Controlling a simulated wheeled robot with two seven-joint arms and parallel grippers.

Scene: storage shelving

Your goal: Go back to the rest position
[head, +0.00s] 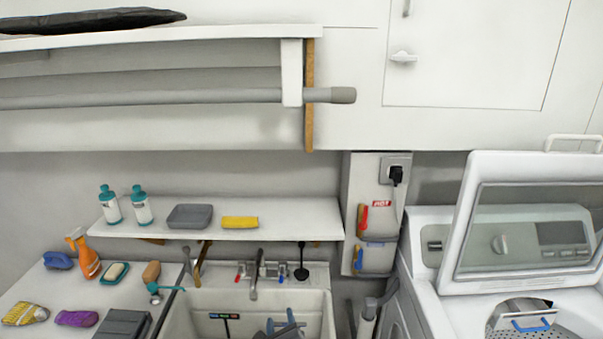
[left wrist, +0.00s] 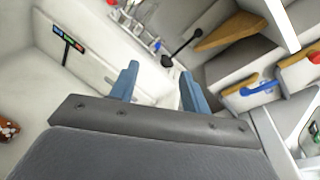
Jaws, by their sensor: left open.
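My left gripper (head: 280,326) shows at the bottom edge of the head view, in front of the sink (head: 320,310). Only its blue-grey fingers and a little of its body show there. In the left wrist view, the two fingers of my left gripper (left wrist: 158,88) stand apart with nothing between them. They point towards the sink's tap area and wall. My right gripper is in neither view.
A white shelf (head: 290,216) above the sink holds two bottles, a grey tray and a yellow item. The counter (head: 30,290) at left bears several cleaning things. The washing machine (head: 435,285) stands at right with its lid (head: 465,240) raised.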

